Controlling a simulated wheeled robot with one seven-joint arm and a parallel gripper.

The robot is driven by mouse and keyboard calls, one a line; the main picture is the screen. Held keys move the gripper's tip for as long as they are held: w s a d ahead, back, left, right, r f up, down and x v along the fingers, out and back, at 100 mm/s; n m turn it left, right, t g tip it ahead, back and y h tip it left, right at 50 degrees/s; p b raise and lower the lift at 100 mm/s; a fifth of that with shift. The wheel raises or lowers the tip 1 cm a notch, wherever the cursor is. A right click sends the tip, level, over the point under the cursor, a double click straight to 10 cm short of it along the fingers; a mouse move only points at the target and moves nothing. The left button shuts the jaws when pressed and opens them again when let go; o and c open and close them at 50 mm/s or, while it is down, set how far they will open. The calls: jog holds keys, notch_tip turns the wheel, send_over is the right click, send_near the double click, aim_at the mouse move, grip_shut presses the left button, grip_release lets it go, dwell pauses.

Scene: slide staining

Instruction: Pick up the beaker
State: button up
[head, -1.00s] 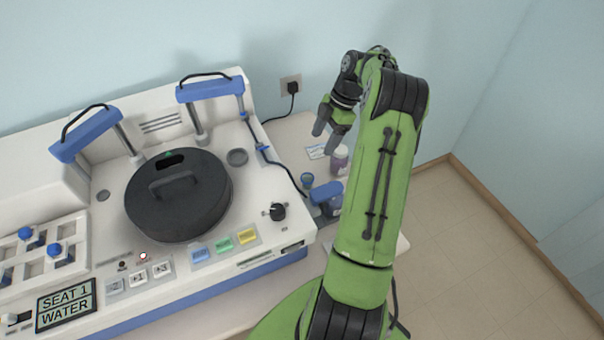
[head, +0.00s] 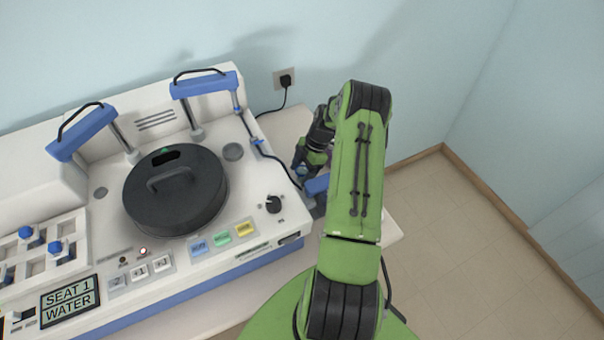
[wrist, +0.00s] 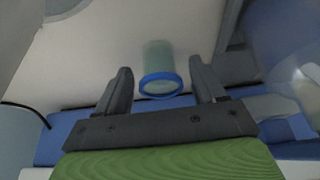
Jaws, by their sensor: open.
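The beaker (wrist: 160,82) is a small translucent greenish cup with a blue rim. In the head view my gripper (head: 299,165) is low over the table to the right of the machine. The beaker's blue rim (head: 302,170) shows there only in part, beside the dark fingers.
The white and blue staining machine (head: 262,240) with its black round lid (head: 176,192) fills the left. A blue block (head: 316,184) stands close in front of my gripper.

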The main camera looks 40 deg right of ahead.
jog(key=c, duration=1.1)
